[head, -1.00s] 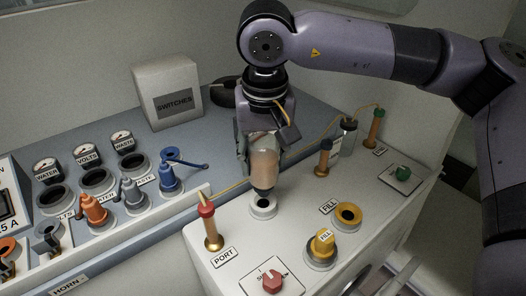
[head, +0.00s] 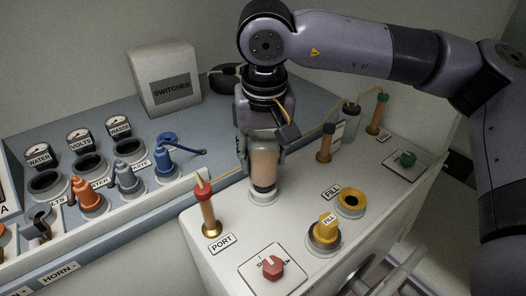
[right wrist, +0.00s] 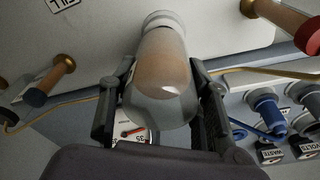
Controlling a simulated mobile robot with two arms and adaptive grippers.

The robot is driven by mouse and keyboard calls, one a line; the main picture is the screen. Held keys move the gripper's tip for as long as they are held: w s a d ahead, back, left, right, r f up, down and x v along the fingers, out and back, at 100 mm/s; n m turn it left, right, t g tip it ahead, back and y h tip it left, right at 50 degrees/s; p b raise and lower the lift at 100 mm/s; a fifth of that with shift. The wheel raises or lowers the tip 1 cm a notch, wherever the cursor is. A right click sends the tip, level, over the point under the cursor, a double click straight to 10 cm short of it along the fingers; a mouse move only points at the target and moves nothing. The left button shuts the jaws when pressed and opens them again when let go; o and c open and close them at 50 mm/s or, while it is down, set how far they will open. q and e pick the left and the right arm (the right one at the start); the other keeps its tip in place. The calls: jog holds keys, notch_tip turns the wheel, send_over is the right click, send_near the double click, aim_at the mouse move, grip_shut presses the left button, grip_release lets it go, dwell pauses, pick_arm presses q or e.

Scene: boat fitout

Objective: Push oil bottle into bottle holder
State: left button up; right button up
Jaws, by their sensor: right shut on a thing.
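The oil bottle (head: 264,167) is a clear bottle with amber contents. It stands upright over the white ring-shaped bottle holder (head: 263,196) on the pale console, its lower end at or inside the ring. My right gripper (head: 262,150) is shut on the bottle from above. In the right wrist view the bottle (right wrist: 162,78) lies between the two fingers (right wrist: 160,95), and its far end meets the white holder (right wrist: 163,19). How deep it sits cannot be told. My left gripper is not in view.
A red-topped PORT post (head: 208,212) stands close left of the holder. A yellow FILL cap (head: 325,232), an open yellow-rimmed fill hole (head: 351,202) and a red knob (head: 271,266) are to the right and front.

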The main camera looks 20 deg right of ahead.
dwell(0.3)
jog(key=o, duration=1.5)
jog(key=shift+c, duration=0.2)
jog(key=r, duration=0.4)
jog(key=s+r, duration=0.1)
jog(key=r, duration=0.6)
jog(key=shift+s+a+r, duration=0.2)
jog(key=shift+s+r, duration=0.15)
jog(key=shift+r, duration=0.05)
